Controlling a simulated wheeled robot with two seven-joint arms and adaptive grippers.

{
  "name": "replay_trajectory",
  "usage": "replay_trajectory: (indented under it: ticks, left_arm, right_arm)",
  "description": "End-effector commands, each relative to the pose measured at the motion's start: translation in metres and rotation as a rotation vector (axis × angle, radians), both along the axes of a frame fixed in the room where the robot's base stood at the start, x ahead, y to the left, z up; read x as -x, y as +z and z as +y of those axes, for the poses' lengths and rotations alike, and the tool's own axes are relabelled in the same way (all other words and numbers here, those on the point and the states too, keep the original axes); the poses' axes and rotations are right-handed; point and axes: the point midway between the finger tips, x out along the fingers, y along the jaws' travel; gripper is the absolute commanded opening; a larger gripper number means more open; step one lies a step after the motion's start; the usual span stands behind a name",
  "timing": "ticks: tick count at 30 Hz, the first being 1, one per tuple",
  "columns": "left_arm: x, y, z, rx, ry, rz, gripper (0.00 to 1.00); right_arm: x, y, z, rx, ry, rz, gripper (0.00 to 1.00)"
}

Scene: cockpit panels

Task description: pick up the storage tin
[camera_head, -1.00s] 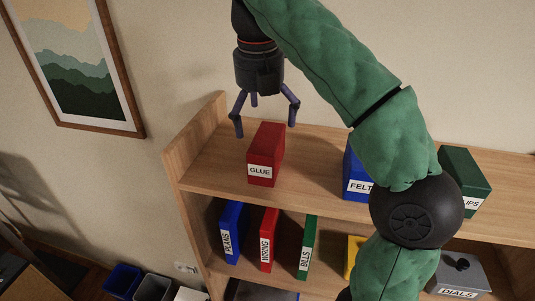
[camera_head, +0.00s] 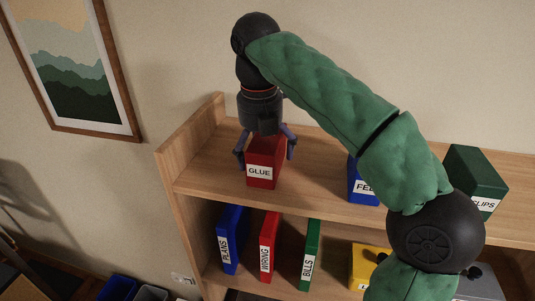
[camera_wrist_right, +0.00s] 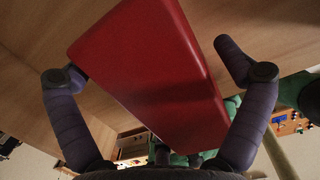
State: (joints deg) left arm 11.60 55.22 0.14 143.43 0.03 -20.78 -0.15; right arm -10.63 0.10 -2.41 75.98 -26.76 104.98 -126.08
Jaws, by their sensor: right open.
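A red tin labelled GLUE (camera_head: 261,174) stands upright on the top shelf, towards its left end. It fills much of the right wrist view (camera_wrist_right: 150,65) between my fingers. My right gripper (camera_head: 266,160) is over the tin from above, open, with one finger down at its left side and another at its right. In the right wrist view a gap shows between the right finger and the tin; the left finger is very close to it, and I cannot tell if they touch. The third finger is hidden in the head view. My left gripper is not in view.
A blue FELT tin (camera_head: 361,186), partly behind my right arm, and a green CLIPS tin (camera_head: 476,178) stand further right on the top shelf (camera_head: 215,165). Blue, red and green binders and a yellow box (camera_head: 363,262) are on the shelf below. The shelf's left side panel (camera_head: 186,150) rises nearby.

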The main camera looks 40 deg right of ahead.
Motion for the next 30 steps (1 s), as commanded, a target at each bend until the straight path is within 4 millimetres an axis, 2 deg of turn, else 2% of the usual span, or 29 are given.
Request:
replay_trajectory:
  ticks: [3,4,9,11,22,26,30]
  left_arm:
    - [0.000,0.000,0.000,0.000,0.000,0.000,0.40]
    - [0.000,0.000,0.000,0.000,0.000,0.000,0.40]
    - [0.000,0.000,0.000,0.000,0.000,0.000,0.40]
    - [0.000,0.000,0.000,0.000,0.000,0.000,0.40]
    - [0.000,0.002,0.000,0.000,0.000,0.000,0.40]
    - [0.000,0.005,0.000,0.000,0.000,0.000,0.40]
    - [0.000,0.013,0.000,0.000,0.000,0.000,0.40]
  right_arm:
    - [0.000,0.000,0.000,0.000,0.000,0.000,1.00]
    - [0.000,0.000,0.000,0.000,0.000,0.000,0.97]
    - [0.000,0.000,0.000,0.000,0.001,0.000,0.49]
    - [0.000,0.000,0.000,0.000,0.001,0.000,0.34]
    - [-0.001,0.007,0.000,0.000,0.001,-0.002,0.34]
    - [-0.001,0.025,0.001,0.000,0.001,-0.005,0.34]
    - [-0.001,0.054,0.001,-0.002,0.001,-0.005,0.34]
